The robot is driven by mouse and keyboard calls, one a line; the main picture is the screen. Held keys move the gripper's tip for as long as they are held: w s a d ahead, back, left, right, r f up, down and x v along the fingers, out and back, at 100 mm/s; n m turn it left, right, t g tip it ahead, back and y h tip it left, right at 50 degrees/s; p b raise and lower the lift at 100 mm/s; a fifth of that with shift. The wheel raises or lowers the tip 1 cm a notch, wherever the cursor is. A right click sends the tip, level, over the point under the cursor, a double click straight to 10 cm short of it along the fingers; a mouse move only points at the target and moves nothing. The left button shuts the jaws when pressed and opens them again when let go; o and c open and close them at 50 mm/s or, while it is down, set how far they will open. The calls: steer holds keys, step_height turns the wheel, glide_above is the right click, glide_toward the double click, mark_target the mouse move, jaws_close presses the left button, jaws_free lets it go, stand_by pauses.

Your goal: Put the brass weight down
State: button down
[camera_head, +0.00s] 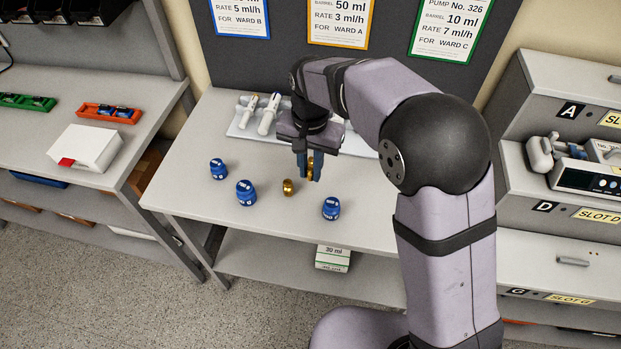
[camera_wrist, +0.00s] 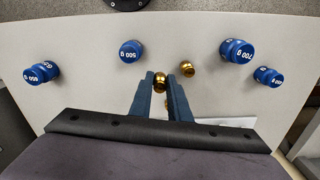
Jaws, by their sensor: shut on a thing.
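My gripper (camera_head: 309,174) is shut on a small brass weight (camera_head: 310,164), which shows as a gold strip between the blue fingers. In the wrist view the fingers (camera_wrist: 160,80) hold the brass weight (camera_wrist: 160,83) near their tips. I cannot tell whether its base touches the table. A second brass weight (camera_head: 288,187) stands upright on the grey table (camera_head: 200,200), just left of my gripper in the head view. In the wrist view that second weight (camera_wrist: 188,68) is beside the right finger, apart from it.
Blue weights stand around: one (camera_head: 218,169) at left, one (camera_head: 246,193) nearer, one (camera_head: 331,208) to the right. The wrist view shows another blue weight (camera_wrist: 267,76). A white tray with syringes (camera_head: 268,114) lies behind. The table's front left is clear.

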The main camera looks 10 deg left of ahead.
steer(key=shift+r, duration=0.3)
steer(key=shift+w+d, duration=0.15)
steer(key=shift+d, duration=0.15)
steer(key=w+d+f+m, duration=0.2)
steer(key=w+d+f, duration=0.1)
steer(key=d, duration=0.2)
step_height(320, 180, up, 3)
steer(key=n, duration=0.6)
glide_above(346, 172)
steer(key=shift+r, duration=0.1)
steer(key=shift+d+f+p, duration=0.1)
steer(key=shift+f+p, duration=1.75)
steer(key=shift+f, duration=3.2)
